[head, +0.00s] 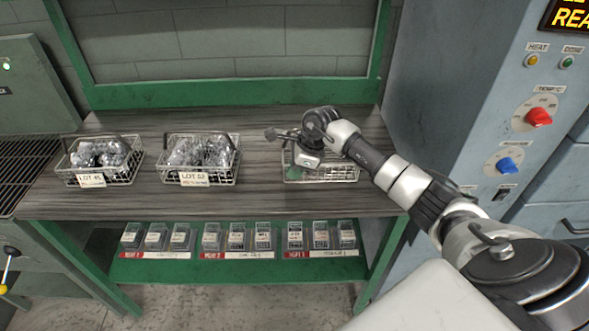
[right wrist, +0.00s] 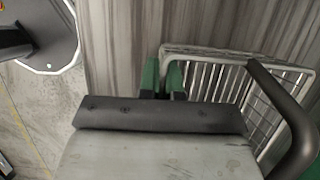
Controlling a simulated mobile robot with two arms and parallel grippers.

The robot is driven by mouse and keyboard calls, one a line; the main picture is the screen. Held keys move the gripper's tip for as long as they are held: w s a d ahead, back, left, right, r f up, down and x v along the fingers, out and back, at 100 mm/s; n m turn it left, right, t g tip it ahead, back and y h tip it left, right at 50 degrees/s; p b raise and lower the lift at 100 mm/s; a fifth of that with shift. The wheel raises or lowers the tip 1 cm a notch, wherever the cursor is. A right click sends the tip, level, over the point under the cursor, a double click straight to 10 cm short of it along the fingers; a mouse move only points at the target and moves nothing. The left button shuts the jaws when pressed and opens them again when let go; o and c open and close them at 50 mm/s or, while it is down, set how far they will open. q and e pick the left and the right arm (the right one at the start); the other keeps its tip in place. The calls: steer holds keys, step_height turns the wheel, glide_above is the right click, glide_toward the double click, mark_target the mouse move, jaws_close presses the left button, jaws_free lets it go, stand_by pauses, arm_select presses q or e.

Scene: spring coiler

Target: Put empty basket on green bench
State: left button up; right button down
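The empty wire basket (head: 335,174) is at the right part of the green-framed bench (head: 250,203), over its grey wood top. In the right wrist view, the basket (right wrist: 235,62) shows bare wires and a dark curved handle. My right gripper (head: 293,170) is at the basket's left end, pointing down. Its green fingers (right wrist: 163,78) are close together in the right wrist view, with the basket's side wall between them. The basket looks level and at the bench top; any small gap below it cannot be told. My left gripper is not in view.
Two filled baskets, LOT 45 (head: 101,160) and LOT 52 (head: 200,158), stand on the bench's left and middle. A lower green shelf (head: 235,270) holds several small boxes. A blue-grey machine (head: 450,100) stands close at the right. Bench top between the baskets is clear.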

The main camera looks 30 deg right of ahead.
steer(key=c, duration=1.3)
jaws_free()
steer(key=shift+r+p, duration=0.2)
steer(key=shift+p, duration=0.15)
steer(key=shift+d+r, duration=0.2)
steer(key=shift+r, duration=0.05)
steer(key=b+v, duration=0.1)
steer(key=v, duration=1)
steer(key=shift+s+r+b, duration=0.1)
steer(key=shift+r+b, duration=0.05)
steer(key=shift+b, duration=0.2)
steer(key=shift+a, duration=0.1)
